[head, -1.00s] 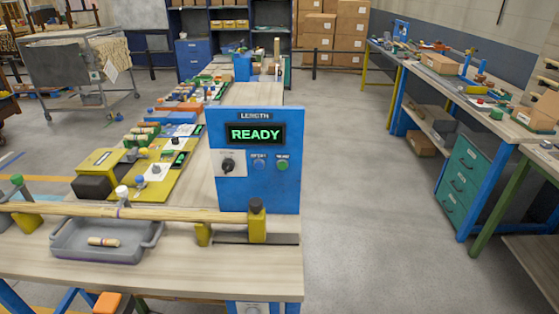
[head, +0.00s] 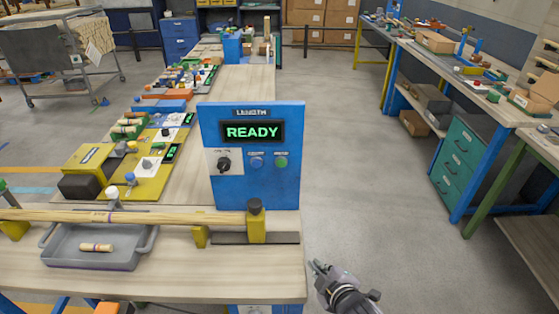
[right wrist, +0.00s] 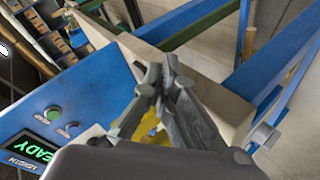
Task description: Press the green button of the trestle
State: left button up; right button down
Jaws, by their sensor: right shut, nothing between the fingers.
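The trestle's blue panel (head: 250,190) stands upright on the wooden bench, with a lit screen (head: 253,132) reading READY. The green button (head: 281,162) is at the right of the row below the screen, next to a blue button (head: 257,162). In the right wrist view the green button (right wrist: 53,113) shows at the lower left, apart from the fingers. My right gripper (head: 318,266) is at the lower right, beyond the bench's right edge and below the panel. Its fingers (right wrist: 164,78) are together and empty. My left gripper is out of view.
A black knob (head: 223,164) sits left of the buttons. A long wooden rod (head: 150,217) lies in yellow supports before the panel, above a grey tray (head: 128,258). The floor right of the bench is open.

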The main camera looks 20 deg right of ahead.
aim_at(281, 163)
jog(key=w+a+r+n+t+y, duration=0.3)
jog(key=w+r+n+y, duration=0.1)
jog(key=r+n, duration=0.4)
jog(key=w+a+r+n+t+y, duration=0.3)
jog(key=r+n+y, duration=0.3)
jog(key=n, duration=0.5)
notch_tip(281, 163, up, 2)
jog(key=shift+w+a+r+n+t, duration=0.1)
jog(key=shift+w+a+n+t, duration=0.25)
jog(key=shift+w+a, duration=0.3)
jog(key=shift+w+d, duration=0.1)
jog(key=shift+w, duration=0.1)
jog(key=w+d+b, duration=0.1)
jog(key=w+d, duration=0.1)
jog(key=w, duration=0.6)
jog(key=shift+d, duration=0.2)
jog(key=shift+w+b, duration=0.25)
jog(key=shift+b, duration=0.05)
jog(key=shift+w+d, duration=0.1)
jog(key=shift+w, duration=0.2)
